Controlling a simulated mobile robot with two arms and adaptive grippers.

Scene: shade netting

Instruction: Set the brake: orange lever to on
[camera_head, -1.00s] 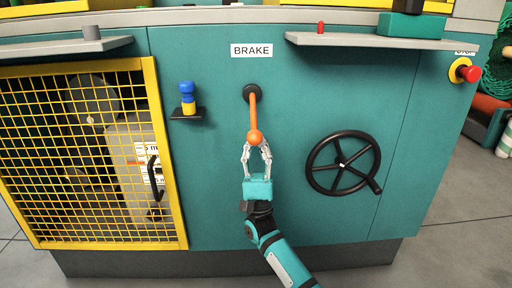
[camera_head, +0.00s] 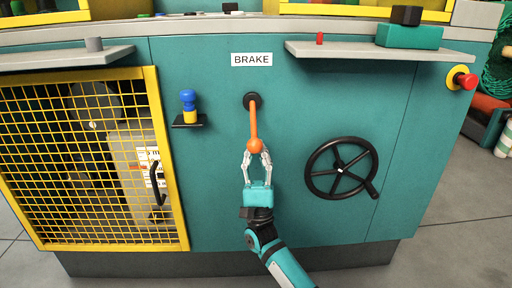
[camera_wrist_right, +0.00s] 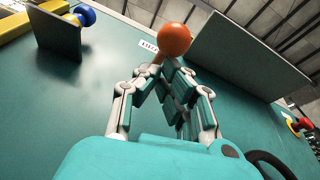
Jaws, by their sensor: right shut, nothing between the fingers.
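The orange lever (camera_head: 253,122) hangs down from a round black pivot (camera_head: 252,101) on the teal panel, below the BRAKE label (camera_head: 251,59). Its round orange knob (camera_head: 255,146) is at the lower end. My right gripper (camera_head: 257,155) comes from below, with its fingertips at the underside of the knob. In the right wrist view the knob (camera_wrist_right: 174,39) sits just beyond the fingertips (camera_wrist_right: 165,62), which are drawn together with nothing held. Whether they touch the knob cannot be told. The lever's shaft is mostly hidden there behind the knob. My left gripper is not in view.
A black handwheel (camera_head: 342,168) is right of the lever. A blue and yellow knob (camera_head: 188,105) stands on a small black ledge to the left. A grey shelf (camera_head: 350,50) juts out at upper right. A yellow mesh door (camera_head: 172,160) and red stop button (camera_head: 465,81) flank the panel.

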